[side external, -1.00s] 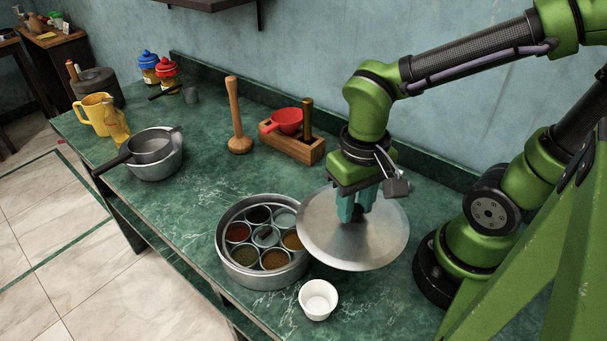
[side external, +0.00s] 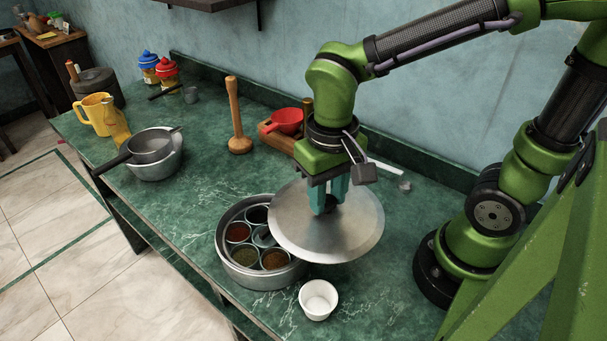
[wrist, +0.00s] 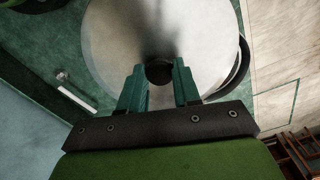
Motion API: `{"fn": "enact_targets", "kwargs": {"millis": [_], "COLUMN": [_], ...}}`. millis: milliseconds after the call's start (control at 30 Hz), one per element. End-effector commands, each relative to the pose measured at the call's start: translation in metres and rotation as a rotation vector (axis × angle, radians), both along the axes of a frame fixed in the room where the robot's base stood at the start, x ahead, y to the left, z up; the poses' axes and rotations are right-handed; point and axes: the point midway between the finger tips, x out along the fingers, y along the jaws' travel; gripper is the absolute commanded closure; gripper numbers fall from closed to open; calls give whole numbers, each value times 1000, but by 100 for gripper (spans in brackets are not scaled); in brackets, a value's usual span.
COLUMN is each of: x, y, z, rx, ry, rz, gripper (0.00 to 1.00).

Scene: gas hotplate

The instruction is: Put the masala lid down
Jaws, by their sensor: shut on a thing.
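The masala lid (side external: 345,235) is a round, shiny metal disc with a dark knob. My gripper (side external: 327,208) is shut on the knob, and the lid hangs below it. In the side view the lid overlaps the right part of the round metal masala box (side external: 262,275), hiding its right-hand cups. The box is open, with several small cups of coloured spices in it. In the wrist view my gripper (wrist: 160,82) has its two teal fingers on either side of the dark knob, with the lid (wrist: 110,45) beyond. How high the lid is above the counter is hard to tell.
A white cup (side external: 318,299) stands in front of the lid near the counter edge. Pots (side external: 155,160) stand at left. Green counter (side external: 190,215) is bare left of the box.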

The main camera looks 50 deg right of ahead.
Motion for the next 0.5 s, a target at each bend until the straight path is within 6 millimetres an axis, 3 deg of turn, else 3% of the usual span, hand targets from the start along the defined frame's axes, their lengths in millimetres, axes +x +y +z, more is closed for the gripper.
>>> {"fn": "enact_targets", "kwargs": {"millis": [267, 500], "x": [104, 200], "y": [34, 46], "z": [-1, -27], "rx": [-1, -3], "ry": [3, 2], "rz": [19, -2], "gripper": [100, 100]}}
